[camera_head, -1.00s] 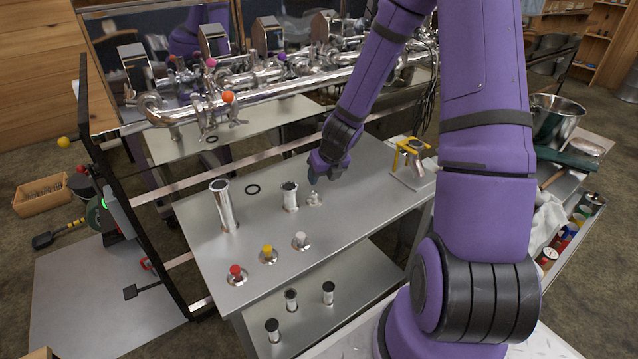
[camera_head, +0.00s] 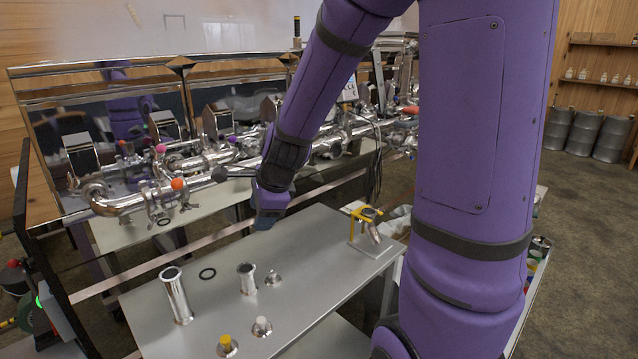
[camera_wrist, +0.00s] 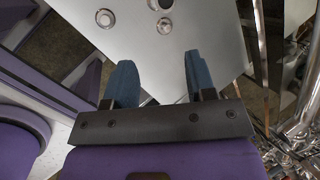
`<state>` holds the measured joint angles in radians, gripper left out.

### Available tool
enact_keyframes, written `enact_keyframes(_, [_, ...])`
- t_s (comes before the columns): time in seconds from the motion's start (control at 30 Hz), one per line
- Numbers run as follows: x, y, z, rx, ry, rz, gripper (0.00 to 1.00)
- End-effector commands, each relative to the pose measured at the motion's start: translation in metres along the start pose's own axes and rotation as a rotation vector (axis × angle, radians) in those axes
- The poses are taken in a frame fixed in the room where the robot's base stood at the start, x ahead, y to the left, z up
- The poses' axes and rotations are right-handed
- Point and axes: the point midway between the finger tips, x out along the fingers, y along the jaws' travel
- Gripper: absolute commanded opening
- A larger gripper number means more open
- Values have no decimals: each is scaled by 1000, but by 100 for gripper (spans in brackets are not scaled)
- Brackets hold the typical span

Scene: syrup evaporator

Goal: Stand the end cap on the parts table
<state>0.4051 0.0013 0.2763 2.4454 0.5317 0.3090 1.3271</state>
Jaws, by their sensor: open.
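A small silver flanged piece (camera_head: 273,279), which looks like the end cap, stands on the grey parts table (camera_head: 318,262), right of a short steel tube (camera_head: 247,278). Its fine shape is too small to tell. My gripper (camera_head: 266,221) is above the table's back edge, clear of the piece. In the wrist view my gripper (camera_wrist: 160,62) has its two blue fingers apart with nothing between them. Small round parts show on the table (camera_wrist: 205,35) beyond the fingers, near the top edge; I cannot tell surely which is the cap.
A tall steel tube (camera_head: 175,295), a black ring (camera_head: 208,274), a yellow-knobbed part (camera_head: 226,345) and a white-knobbed part (camera_head: 262,327) are on the table. A yellow bracket (camera_head: 366,213) stands at its right end. Steel piping (camera_head: 140,205) runs behind.

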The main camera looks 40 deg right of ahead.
Motion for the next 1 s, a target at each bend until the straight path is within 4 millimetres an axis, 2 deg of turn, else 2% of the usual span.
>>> enact_keyframes(0.03, [-18,5,8,-125,-2,-9,51])
enact_keyframes(0.3, [-101,44,29,-817,16,-7,51])
enact_keyframes(0.47, [-146,74,28,-1207,41,-1,51])
enact_keyframes(0.6, [-182,100,20,-1524,67,10,51])
enact_keyframes(0.8, [-213,128,5,-1842,99,32,51])
enact_keyframes(1.0, [-223,137,-2,-1953,110,45,51])
